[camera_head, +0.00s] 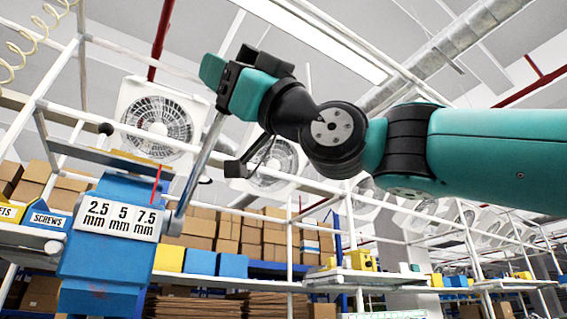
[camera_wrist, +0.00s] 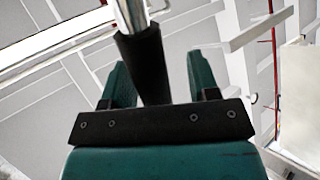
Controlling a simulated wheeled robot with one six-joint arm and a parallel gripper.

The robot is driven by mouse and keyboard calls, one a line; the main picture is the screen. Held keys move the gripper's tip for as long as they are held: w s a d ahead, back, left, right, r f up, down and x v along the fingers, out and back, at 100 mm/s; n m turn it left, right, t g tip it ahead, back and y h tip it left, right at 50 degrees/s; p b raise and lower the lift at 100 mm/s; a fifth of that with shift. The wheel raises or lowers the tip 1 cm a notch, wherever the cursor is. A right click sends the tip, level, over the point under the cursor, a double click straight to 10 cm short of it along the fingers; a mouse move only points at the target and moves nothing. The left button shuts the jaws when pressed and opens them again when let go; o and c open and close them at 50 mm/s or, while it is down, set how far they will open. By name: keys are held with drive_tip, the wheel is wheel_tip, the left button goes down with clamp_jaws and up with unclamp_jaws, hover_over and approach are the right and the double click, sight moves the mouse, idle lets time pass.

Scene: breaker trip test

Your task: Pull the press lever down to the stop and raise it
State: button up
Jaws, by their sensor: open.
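The blue press (camera_head: 108,255) stands at the left in the head view, with a white scale plate (camera_head: 118,217) marked 2.5, 5 and 7.5 mm and a red pointer (camera_head: 156,184) above the plate's right part. Its silver lever (camera_head: 199,165) rises from the press's right side, tilted up and to the right. My gripper (camera_head: 228,80) is at the lever's upper end. In the wrist view, the lever's black grip (camera_wrist: 146,66) lies between the two teal fingers of my open gripper (camera_wrist: 157,63). Gaps show on both sides, wider on the right. The grip's lower end is hidden behind my gripper.
A white pipe frame (camera_head: 60,65) stands around the press. Fans (camera_head: 157,122) and cardboard boxes (camera_head: 230,230) are behind it. Blue and yellow bins (camera_head: 200,262) sit on a shelf to the press's right. A bin labelled SCREWS (camera_head: 46,217) is at its left.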

drive_tip(key=b+v, duration=0.6)
drive_tip(key=v, duration=1.1)
drive_tip(key=shift+f, duration=0.15)
drive_tip(key=shift+s+d, duration=0.1)
